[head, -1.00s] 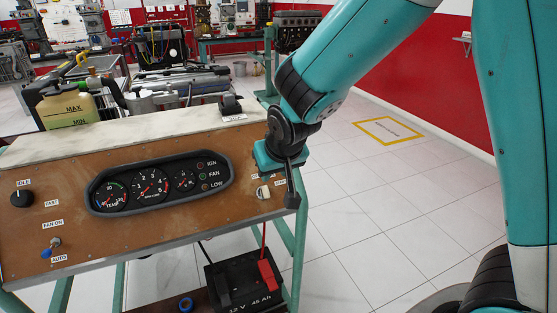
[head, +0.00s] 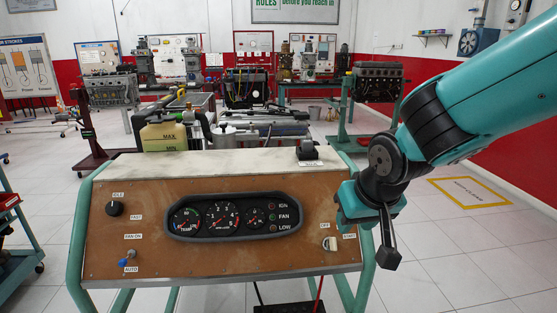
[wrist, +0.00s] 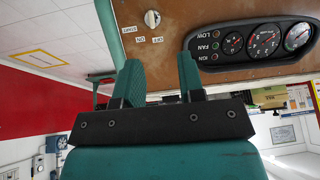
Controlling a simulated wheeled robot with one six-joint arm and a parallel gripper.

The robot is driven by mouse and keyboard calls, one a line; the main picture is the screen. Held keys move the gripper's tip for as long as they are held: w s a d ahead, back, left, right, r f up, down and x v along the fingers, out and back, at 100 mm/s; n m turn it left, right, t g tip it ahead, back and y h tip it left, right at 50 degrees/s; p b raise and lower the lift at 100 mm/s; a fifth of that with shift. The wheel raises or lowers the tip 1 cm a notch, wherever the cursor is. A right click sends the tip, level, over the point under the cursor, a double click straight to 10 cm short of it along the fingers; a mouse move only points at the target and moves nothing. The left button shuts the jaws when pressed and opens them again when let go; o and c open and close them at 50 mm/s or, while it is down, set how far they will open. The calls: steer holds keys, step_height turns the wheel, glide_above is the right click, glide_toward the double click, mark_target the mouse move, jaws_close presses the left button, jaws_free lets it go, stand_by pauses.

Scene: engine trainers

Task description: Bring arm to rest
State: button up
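My gripper (head: 347,208) hangs at the right end of the brown control panel (head: 140,255), up and to the right of the white key switch (head: 330,243). In the wrist view my gripper (wrist: 158,62) shows two teal fingers set apart with an empty gap between them. The panel (wrist: 165,52) lies beyond the fingertips, upside down in that view, with the key switch (wrist: 152,18) in clear sight. I cannot tell how far the fingertips are from the panel. My teal arm reaches in from the right.
The panel carries a gauge cluster (head: 233,216), an idle knob (head: 114,208) and a fan toggle (head: 128,257). A yellowish tank (head: 165,136) stands behind it. An engine on a green stand (head: 376,84) is farther back. Open tiled floor lies to the right, with a yellow-marked rectangle (head: 469,192).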

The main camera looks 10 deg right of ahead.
steer(key=s+a+r+n+g+y, duration=0.1)
steer(key=s+r+n+g, duration=0.1)
steer(key=s, duration=0.7)
steer(key=s+a+r+n+g+y, duration=0.2)
steer(key=s+n+g, duration=0.1)
steer(key=s, duration=0.7)
steer(key=shift+s+a+r+n, duration=0.15)
steer(key=shift+a+n, duration=0.15)
steer(key=shift+n, duration=0.3)
